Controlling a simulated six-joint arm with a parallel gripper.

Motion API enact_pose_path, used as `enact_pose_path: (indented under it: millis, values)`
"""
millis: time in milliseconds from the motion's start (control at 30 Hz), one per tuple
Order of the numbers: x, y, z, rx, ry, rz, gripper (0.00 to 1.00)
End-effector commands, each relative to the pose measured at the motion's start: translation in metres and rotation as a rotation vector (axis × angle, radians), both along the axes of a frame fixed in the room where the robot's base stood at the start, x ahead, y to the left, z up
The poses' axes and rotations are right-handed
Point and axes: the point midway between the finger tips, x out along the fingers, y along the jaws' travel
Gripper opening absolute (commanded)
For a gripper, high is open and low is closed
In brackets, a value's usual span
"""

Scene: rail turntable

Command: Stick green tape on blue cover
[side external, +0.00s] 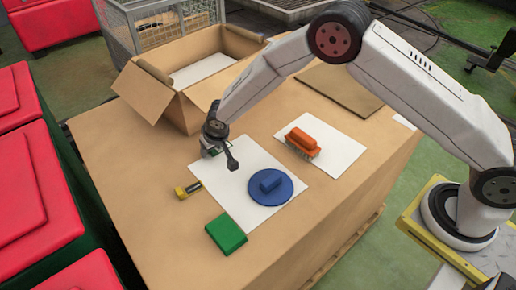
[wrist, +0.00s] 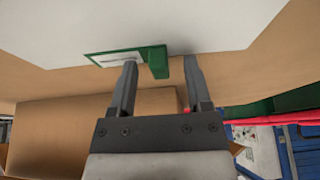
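The blue cover (side external: 284,190), a round disc with a raised blue handle, lies on a white sheet (side external: 228,184). A flat green piece with a pale strip and a block-like end, likely the green tape (wrist: 157,61), lies at the sheet's edge in the wrist view. In the side view it is mostly hidden by my gripper (side external: 222,158), low over the sheet's far left corner. In the wrist view my gripper (wrist: 160,64) is open, its fingertips either side of the green block end. A gap shows before the right finger; contact on the left is unclear.
A green block (side external: 226,233) sits near the table's front edge. A yellow-and-black tool (side external: 187,190) lies left of the sheet. An orange brush (side external: 303,139) rests on another white sheet. An open cardboard box (side external: 150,98) stands behind my gripper.

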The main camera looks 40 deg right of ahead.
Motion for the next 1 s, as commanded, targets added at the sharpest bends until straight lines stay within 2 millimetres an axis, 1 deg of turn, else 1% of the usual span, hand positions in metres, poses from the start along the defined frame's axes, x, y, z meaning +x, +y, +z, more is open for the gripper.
enact_pose_path:
  millis: [33, 67, 100, 167, 200, 667, 867, 1000]
  values:
    - [0.000, 0.000, 0.000, 0.000, 0.000, 0.000, 0.46]
    - [0.000, 0.000, 0.000, 0.000, 0.000, 0.000, 0.36]
    - [0.000, 0.000, 0.000, 0.000, 0.000, 0.000, 0.23]
    - [0.000, 0.000, 0.000, 0.000, 0.000, 0.000, 0.04]
    - [0.000, 0.000, 0.000, 0.000, 0.000, 0.000, 0.00]
    - [0.000, 0.000, 0.003, 0.000, 0.000, 0.000, 0.00]
    - [0.001, 0.000, 0.017, 0.001, -0.003, -0.001, 0.00]
    - [0.000, 0.000, 0.034, 0.001, -0.003, -0.001, 0.00]
